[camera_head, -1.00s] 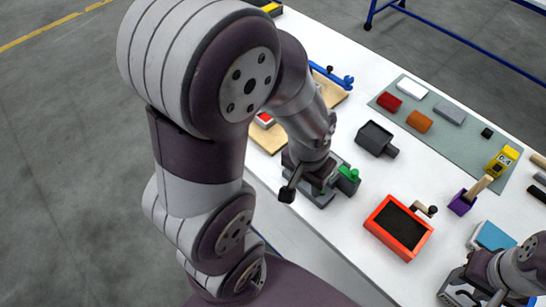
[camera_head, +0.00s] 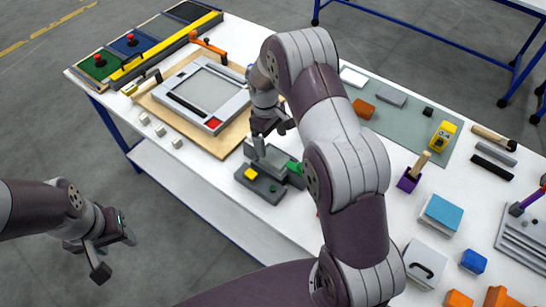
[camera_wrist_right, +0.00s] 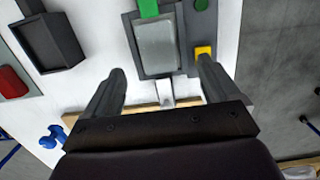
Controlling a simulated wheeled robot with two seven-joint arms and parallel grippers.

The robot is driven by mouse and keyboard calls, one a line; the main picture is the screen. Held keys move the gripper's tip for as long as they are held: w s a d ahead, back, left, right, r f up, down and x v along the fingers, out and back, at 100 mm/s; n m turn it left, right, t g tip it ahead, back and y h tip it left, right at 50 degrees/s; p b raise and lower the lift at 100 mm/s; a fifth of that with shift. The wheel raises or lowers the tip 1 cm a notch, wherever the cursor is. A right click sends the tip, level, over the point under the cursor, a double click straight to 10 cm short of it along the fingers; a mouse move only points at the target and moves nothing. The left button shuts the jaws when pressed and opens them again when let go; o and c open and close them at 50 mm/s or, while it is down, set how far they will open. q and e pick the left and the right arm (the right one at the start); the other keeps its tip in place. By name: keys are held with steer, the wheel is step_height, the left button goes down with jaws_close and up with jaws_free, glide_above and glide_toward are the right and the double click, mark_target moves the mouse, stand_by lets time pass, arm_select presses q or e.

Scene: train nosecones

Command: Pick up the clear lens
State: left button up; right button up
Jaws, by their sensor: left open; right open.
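A pale translucent rectangular plate, which looks like the clear lens (camera_wrist_right: 157,45), lies in a dark grey fixture (camera_wrist_right: 188,45) in the right wrist view. A green block touches its far end, and a small whitish tab shows at its near end. In the head view the fixture (camera_head: 253,184) sits at the table's front edge, and my right arm hides part of it. My right gripper (camera_wrist_right: 163,75) is open, its fingers either side of the plate's near end; I cannot tell if they touch anything. My left gripper (camera_head: 114,254) is open and empty, off the table at left.
A framed panel on a wooden board (camera_head: 222,145) lies left of the fixture. Small white blocks (camera_head: 160,130) stand near the front edge. A dark open box (camera_wrist_right: 48,42) is beside the fixture. A grey mat (camera_head: 410,125) with several blocks is behind my right arm.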

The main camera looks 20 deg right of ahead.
mark_target(275, 156)
steer(key=f+p, duration=0.1)
steer(key=f, duration=0.1)
steer(key=f+p, duration=0.1)
steer(key=f, duration=0.3)
steer(key=shift+s+d+f+p, duration=0.15)
steer(key=shift+s+d+p, duration=0.05)
steer(key=shift+d+p, duration=0.2)
steer(key=shift+f, duration=0.35)
steer(key=c, duration=1.2)
